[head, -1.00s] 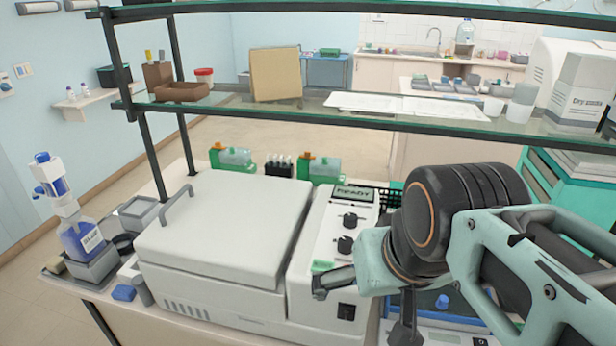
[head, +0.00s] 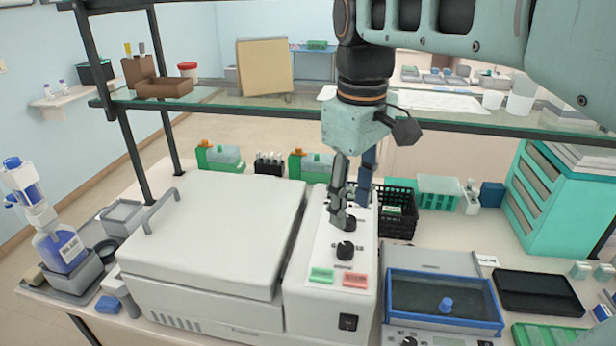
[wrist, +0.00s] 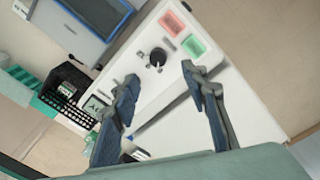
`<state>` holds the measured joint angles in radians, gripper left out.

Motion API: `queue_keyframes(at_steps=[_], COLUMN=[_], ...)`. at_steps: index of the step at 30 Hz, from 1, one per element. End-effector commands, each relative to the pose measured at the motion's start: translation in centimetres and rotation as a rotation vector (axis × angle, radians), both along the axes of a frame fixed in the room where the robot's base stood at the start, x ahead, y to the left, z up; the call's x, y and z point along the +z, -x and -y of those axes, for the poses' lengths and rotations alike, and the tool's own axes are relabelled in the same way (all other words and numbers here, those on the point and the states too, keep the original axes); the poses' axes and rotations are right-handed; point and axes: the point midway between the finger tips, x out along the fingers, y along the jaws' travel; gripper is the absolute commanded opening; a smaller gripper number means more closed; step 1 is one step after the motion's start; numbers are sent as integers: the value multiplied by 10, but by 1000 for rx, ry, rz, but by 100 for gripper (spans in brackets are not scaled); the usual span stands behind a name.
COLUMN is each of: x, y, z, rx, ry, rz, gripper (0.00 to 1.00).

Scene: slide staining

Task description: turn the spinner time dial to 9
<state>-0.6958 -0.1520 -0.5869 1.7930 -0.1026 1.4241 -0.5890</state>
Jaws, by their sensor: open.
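The spinner is a white machine with a large lid (head: 215,235) on its left and a sloping control panel (head: 318,245) on its right. Two black dials sit on the panel: an upper dial (head: 350,223), partly covered by a finger, and a lower dial (head: 345,250). Their printed labels are too small to read, so I cannot tell which one is time. My gripper (head: 350,212) points down, open and empty, above the upper dial. In the wrist view the fingers (wrist: 161,74) are spread, with the lower dial (wrist: 157,57) just beyond them; the upper dial seems hidden there.
Green and red buttons (head: 354,280) and a black power switch (head: 348,322) lie below the dials. A glass shelf (head: 250,100) runs behind my gripper, close to my wrist. A black basket (head: 398,225) and a blue-rimmed tray (head: 445,322) stand to the right.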

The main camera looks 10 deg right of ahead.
Motion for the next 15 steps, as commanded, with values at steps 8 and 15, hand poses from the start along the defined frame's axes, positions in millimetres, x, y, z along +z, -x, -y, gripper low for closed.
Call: queue_keyframes(at_steps=[8, 15], x=[-9, -53], y=[-6, -7], z=[-1, 0], rx=[42, 42], ry=[29, 30], rz=[-24, -24], gripper=[41, 41])
